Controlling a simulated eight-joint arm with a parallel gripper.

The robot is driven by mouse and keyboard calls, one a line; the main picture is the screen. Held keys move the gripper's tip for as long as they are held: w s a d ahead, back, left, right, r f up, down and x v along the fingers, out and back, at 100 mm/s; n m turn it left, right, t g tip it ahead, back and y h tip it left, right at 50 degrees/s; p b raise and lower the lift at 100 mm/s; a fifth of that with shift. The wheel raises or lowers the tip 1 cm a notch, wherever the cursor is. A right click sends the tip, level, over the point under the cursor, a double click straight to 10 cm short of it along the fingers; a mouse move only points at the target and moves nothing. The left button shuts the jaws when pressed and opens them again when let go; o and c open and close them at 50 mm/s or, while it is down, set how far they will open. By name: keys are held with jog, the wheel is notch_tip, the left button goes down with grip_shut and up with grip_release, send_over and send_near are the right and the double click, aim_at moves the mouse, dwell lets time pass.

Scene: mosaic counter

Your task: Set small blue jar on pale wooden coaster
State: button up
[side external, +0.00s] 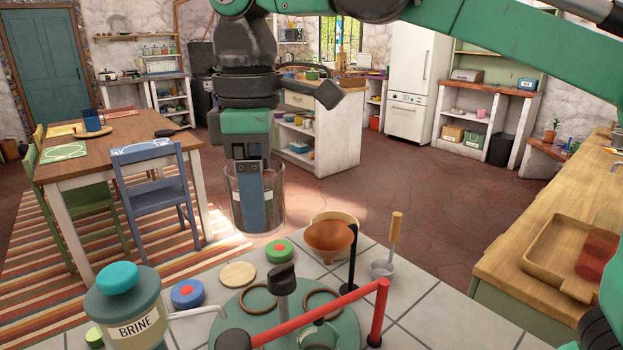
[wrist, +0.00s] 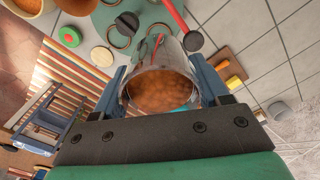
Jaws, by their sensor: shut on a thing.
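My gripper (side external: 262,208) points down and is shut on a clear glass jar (side external: 236,214) with a pale label. The jar hangs upright above the counter's far-left edge, apart from the surface. In the wrist view the jar (wrist: 160,90) is open at the top and holds orange-brown round contents between the blue fingers. The pale wooden coaster (side external: 238,274) lies bare on the tiles, below the jar in the picture; it also shows in the wrist view (wrist: 103,57). A low blue round piece with a red centre (side external: 188,292) lies left of it. The held jar does not look blue.
A green-and-red round piece (side external: 279,250) lies right of the coaster. A teal-lidded BRINE jar (side external: 135,318) stands front left. A green round base (side external: 250,305) with a red bar (side external: 335,312) is in front.

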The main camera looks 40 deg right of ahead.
jog(key=s+a+n, duration=0.7)
jog(key=s+a, duration=0.4)
jog(key=a, duration=0.1)
jog(key=f, duration=2.5)
jog(key=shift+w+d, duration=0.2)
jog(key=shift+d, duration=0.05)
jog(key=shift+f, duration=0.1)
jog(key=o, duration=1.4)
jog(key=shift+o, duration=0.2)
notch_tip(320, 180, up, 12)
jog(key=shift+r, duration=0.15)
